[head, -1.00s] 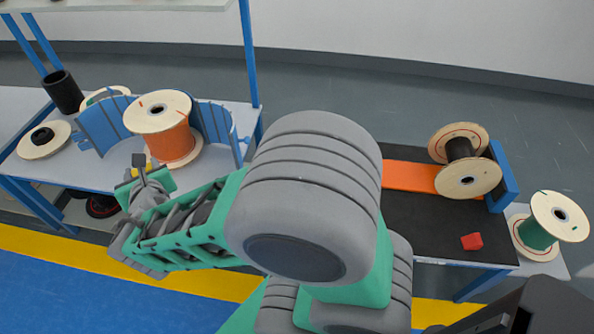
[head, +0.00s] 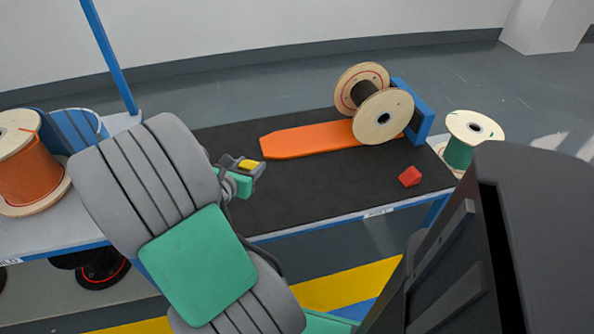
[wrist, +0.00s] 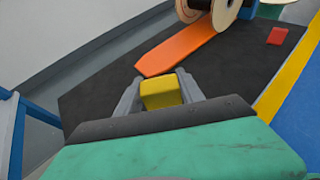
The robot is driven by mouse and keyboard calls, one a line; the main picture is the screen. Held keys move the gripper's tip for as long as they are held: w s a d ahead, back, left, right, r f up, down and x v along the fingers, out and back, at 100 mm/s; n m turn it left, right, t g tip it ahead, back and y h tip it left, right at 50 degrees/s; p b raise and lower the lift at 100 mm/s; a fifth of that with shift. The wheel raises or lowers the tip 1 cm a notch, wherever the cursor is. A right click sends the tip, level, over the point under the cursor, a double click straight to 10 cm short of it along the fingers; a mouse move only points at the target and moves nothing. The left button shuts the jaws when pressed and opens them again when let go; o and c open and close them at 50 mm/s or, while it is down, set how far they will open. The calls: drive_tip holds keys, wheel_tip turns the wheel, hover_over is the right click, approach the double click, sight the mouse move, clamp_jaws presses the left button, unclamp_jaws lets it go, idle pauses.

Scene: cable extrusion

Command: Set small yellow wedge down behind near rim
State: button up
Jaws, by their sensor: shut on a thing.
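The small yellow wedge (wrist: 161,93) is held between the two fingers of my gripper (wrist: 158,84) in the wrist view. It also shows as a small yellow patch in the head view (head: 249,164), with my gripper (head: 256,168) shut on it above the left part of the black mat (head: 310,185). A reel with pale wooden rims (head: 382,116) and a dark core lies on its side at the mat's right end. The wedge is apart from the reel.
A red block (head: 409,176) sits on the mat in front of the reel. A blue stop (head: 417,108) stands behind the reel. A green spool (head: 459,154) stands to the right, and an orange spool (head: 30,172) at the far left.

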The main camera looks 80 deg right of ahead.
drive_tip(key=s+d+f+m+g+b, duration=0.2)
drive_tip(key=s+f, duration=0.2)
drive_tip(key=s, duration=0.3)
drive_tip(key=b, duration=0.7)
hover_over(276, 176)
drive_tip(key=f, duration=0.8)
drive_tip(key=shift+s+a+f, duration=0.2)
drive_tip(key=shift+a+f, duration=0.2)
drive_tip(key=f+b, duration=0.1)
drive_tip(key=f, duration=0.1)
drive_tip(key=f+b, duration=0.1)
drive_tip(key=f, duration=0.1)
drive_tip(key=shift+w+d, duration=0.15)
drive_tip(key=shift+d, duration=0.25)
drive_tip(key=shift+r, duration=0.15)
drive_tip(key=o, duration=1.4)
